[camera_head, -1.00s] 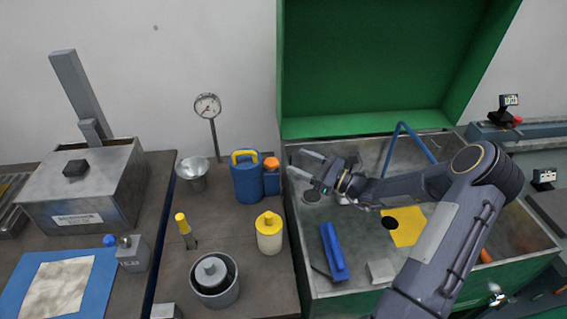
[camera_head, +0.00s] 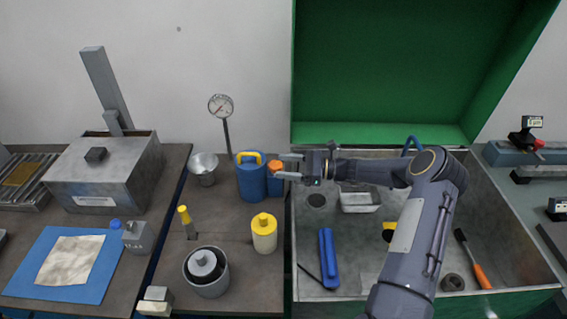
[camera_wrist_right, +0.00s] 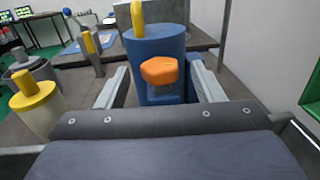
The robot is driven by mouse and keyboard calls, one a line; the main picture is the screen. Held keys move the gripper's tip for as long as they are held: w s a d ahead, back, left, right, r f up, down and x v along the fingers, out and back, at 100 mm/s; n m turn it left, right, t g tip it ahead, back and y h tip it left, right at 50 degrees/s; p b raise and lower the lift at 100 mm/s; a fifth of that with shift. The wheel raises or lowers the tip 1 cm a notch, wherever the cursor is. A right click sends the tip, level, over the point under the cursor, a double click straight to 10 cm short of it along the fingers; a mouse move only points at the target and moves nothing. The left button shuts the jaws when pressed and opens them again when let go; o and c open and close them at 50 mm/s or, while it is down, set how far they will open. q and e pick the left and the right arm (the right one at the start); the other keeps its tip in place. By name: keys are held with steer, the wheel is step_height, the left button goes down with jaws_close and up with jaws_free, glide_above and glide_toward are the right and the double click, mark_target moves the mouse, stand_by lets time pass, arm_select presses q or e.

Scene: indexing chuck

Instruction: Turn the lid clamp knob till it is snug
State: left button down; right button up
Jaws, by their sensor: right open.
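Nothing in view is labelled as the lid clamp knob. My right gripper (camera_head: 288,166) is open and points left at the orange knob. In the right wrist view, the orange knob (camera_wrist_right: 160,70) is between the two fingers of my right gripper (camera_wrist_right: 160,66), with gaps on both sides. Part of the small blue body is hidden behind the knob and my gripper there. My left gripper is not in view.
A green-lidded metal bin (camera_head: 382,132) stands open at the right, under my right arm. A yellow-capped bottle (camera_head: 264,234), dark pot (camera_head: 207,284) and metal cup (camera_head: 204,170) stand on the bench. A dial gauge (camera_head: 220,105) rises behind. A grey box (camera_head: 105,182) stands left.

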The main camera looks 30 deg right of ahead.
steer(key=shift+w+a, duration=0.3)
steer(key=shift+a, duration=0.2)
steer(key=shift+c, duration=0.3)
steer(key=c, duration=0.9)
